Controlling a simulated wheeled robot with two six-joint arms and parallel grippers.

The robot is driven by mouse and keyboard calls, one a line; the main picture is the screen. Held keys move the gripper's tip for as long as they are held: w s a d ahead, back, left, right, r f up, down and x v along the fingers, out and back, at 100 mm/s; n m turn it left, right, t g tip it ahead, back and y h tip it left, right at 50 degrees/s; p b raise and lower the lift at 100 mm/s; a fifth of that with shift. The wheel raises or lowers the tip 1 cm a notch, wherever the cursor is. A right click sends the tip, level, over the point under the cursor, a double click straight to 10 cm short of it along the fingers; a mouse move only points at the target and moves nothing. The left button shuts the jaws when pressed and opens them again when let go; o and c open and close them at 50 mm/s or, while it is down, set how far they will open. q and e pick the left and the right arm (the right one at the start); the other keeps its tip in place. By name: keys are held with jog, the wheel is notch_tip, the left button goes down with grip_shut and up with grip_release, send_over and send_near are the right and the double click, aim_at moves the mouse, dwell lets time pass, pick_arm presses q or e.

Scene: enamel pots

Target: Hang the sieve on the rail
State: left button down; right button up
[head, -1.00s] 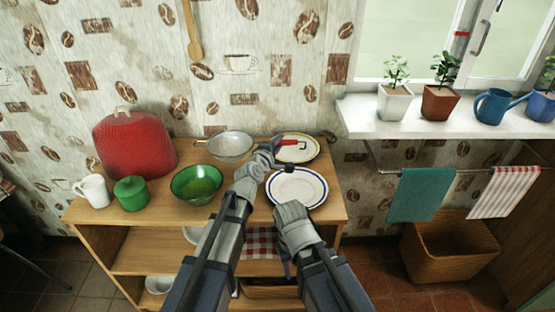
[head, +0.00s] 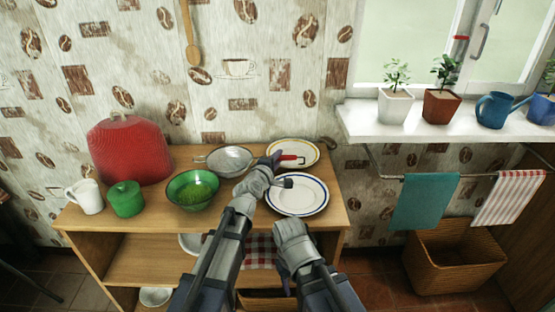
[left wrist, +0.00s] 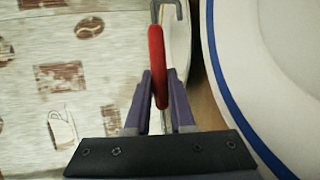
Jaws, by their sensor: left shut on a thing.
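The metal sieve (head: 226,159) has a mesh bowl and a red handle (head: 292,159) ending in a hook. It is at the back of the wooden cabinet top in the head view. My left gripper (head: 274,160) is shut on the red handle. In the left wrist view the purple fingers (left wrist: 159,95) pinch the handle (left wrist: 157,62), with the grey hook beyond. I cannot tell whether the bowl is clear of the cabinet top. The metal rail (head: 468,172) runs below the windowsill at right. My right wrist (head: 292,232) is at the cabinet's front; its fingers are not clear.
Two plates, one rear (head: 306,149) and one front (head: 310,198), lie beside the left gripper. A green bowl (head: 193,188), green pot (head: 126,199), white mug (head: 88,197) and red cover (head: 128,155) stand left. Teal (head: 425,202) and striped (head: 508,196) towels hang on the rail, with a gap between.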

pick_arm(q)
jog(key=shift+f, duration=0.25)
jog(key=c, duration=1.2)
grip_release()
jog(key=shift+c, duration=0.2)
jog(key=o, duration=0.5)
jog(key=shift+r+p, duration=0.5)
jog(key=shift+r, duration=0.1)
jog(key=p+v, duration=0.2)
jog(key=v, duration=1)
